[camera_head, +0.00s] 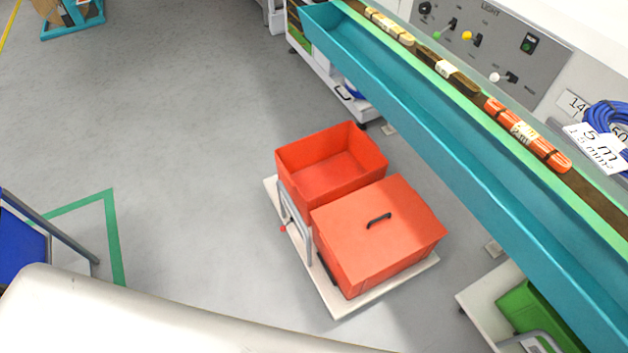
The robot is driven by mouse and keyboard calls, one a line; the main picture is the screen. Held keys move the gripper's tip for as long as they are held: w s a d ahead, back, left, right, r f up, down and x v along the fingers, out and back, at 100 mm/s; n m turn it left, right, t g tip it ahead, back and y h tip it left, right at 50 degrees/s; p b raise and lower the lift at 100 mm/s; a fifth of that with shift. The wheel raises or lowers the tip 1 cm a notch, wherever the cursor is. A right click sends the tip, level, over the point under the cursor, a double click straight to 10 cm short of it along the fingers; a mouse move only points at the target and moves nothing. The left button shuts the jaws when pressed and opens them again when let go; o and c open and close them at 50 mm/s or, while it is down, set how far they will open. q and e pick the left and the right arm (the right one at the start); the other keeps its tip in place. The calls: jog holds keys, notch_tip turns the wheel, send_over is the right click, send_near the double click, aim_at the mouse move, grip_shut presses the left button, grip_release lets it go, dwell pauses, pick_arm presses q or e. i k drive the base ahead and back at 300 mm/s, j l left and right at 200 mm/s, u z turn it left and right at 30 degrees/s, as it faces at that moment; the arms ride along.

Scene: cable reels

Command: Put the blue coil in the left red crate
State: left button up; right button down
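A blue coil (603,117) lies at the right edge of the view, beyond the orange coils on the bench. It is cut off by the picture's edge and partly covered by a white label reading 5 m. Two red crates stand side by side on a low trolley on the floor. The left red crate (284,180) is farther back, open at the top, and looks empty. The right red crate (385,262) is nearer and closed by a red lid with a black handle. Neither of my grippers shows in this view.
A long teal trough (430,140) runs along the bench front, right of the crates. Orange coils (525,132) and tan coils lie behind it. A green crate (535,315) stands at lower right. A blue chair-like object (20,245) is at left.

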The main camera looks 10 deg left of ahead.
aim_at(332, 183)
jog(key=i+j+z, duration=0.15)
jog(key=j, duration=0.35)
jog(key=i+j+z, duration=0.1)
jog(key=j, duration=0.45)
jog(key=i+j+z, duration=0.15)
jog(key=j, duration=0.45)
jog(key=i+j+z, duration=0.1)
jog(key=j, duration=0.45)
jog(key=i+j+z, duration=0.15)
jog(key=j, duration=0.45)
jog(key=i+j+z, duration=0.2)
jog(key=i+j, duration=0.85)
